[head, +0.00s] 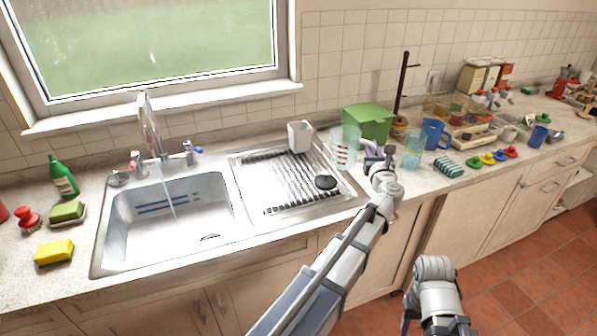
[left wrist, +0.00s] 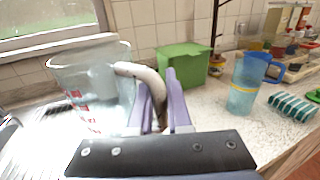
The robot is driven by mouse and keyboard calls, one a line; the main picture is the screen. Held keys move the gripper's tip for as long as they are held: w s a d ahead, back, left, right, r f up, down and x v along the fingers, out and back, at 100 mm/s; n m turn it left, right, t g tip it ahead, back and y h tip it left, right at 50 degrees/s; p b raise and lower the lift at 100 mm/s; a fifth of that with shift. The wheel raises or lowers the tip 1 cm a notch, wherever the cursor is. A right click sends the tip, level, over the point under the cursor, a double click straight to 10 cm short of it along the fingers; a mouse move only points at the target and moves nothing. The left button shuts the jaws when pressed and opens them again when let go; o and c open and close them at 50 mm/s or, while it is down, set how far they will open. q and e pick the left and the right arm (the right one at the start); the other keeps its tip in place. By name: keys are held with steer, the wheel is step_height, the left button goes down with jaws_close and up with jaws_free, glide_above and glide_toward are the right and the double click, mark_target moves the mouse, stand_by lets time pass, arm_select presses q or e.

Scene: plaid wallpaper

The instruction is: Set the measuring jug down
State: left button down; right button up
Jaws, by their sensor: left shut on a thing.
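The clear measuring jug (head: 343,150) with red markings is upright by the right edge of the metal drainboard, in front of the green box. It fills the left of the left wrist view (left wrist: 92,88), with its pale handle (left wrist: 142,73) pointing right. My left gripper (head: 371,152) is at the jug's right side, its purple fingers (left wrist: 157,92) shut around the handle. The jug's base is partly hidden, so I cannot tell whether it touches the surface. Part of my right arm shows low in the head view, but its gripper is not visible.
A green box (head: 369,122) stands behind the jug. A white cup (head: 299,136) and black disc (head: 326,182) are on the drainboard (head: 262,190), left of the jug.

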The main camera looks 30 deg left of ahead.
arm_select(q)
steer(key=s+a+n+g+y, duration=0.1)
steer(key=s+a, duration=0.2)
steer(key=a, duration=0.8)
steer(key=s+a+n+y, duration=0.1)
steer(key=s+a, duration=0.2)
steer(key=a, duration=0.8)
steer(key=b, duration=1)
glide_above(297, 182)
step_height(297, 182, down, 10)
steer(key=shift+s+f, duration=0.1)
steer(key=shift+f, duration=0.05)
steer(key=shift+f+b, duration=0.2)
steer(key=shift+b, duration=0.15)
steer(key=c, duration=0.9)
jaws_free()
steer(key=shift+o, duration=0.2)
steer(key=shift+r, duration=0.2)
steer(key=v, duration=1.2)
steer(key=shift+d+r, duration=0.1)
steer(key=shift+r, duration=0.05)
